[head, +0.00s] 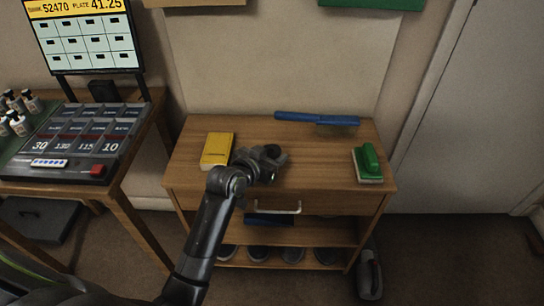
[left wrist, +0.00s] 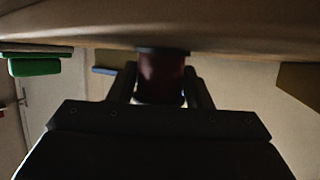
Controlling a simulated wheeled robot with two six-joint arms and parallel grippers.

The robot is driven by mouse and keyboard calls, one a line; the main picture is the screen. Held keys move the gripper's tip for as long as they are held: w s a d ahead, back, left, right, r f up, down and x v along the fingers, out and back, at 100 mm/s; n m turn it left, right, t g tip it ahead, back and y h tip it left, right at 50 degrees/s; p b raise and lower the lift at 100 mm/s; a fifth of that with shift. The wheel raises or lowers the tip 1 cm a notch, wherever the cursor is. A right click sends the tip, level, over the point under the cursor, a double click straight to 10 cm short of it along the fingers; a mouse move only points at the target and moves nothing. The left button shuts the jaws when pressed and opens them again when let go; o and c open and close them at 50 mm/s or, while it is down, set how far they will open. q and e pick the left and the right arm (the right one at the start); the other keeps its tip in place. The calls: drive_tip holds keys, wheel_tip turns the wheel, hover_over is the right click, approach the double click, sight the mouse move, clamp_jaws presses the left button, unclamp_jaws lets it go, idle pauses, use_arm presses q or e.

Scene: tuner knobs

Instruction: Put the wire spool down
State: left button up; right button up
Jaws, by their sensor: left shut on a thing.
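My left gripper (head: 266,160) is over the middle of the wooden bench top, right of the yellow box. In the left wrist view, its two dark fingers (left wrist: 162,88) are shut around the wire spool (left wrist: 162,72), which has a dark red body and a dark flange. In the head view the gripper hides most of the spool; a dark round part (head: 272,151) shows at the fingertips. I cannot tell whether the spool touches the bench top. My right gripper is not in view.
On the bench (head: 315,180) are a yellow box (head: 217,149), a long blue tool (head: 310,118) at the back and a green-handled brush (head: 369,163) at the right. Bare wood lies between gripper and brush. A side table with a keypad (head: 82,139) stands left.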

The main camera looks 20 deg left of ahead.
use_arm(q)
drive_tip(key=shift+r, duration=0.1)
drive_tip(key=o, duration=1)
drive_tip(key=shift+f, duration=0.2)
drive_tip(key=shift+o, duration=0.2)
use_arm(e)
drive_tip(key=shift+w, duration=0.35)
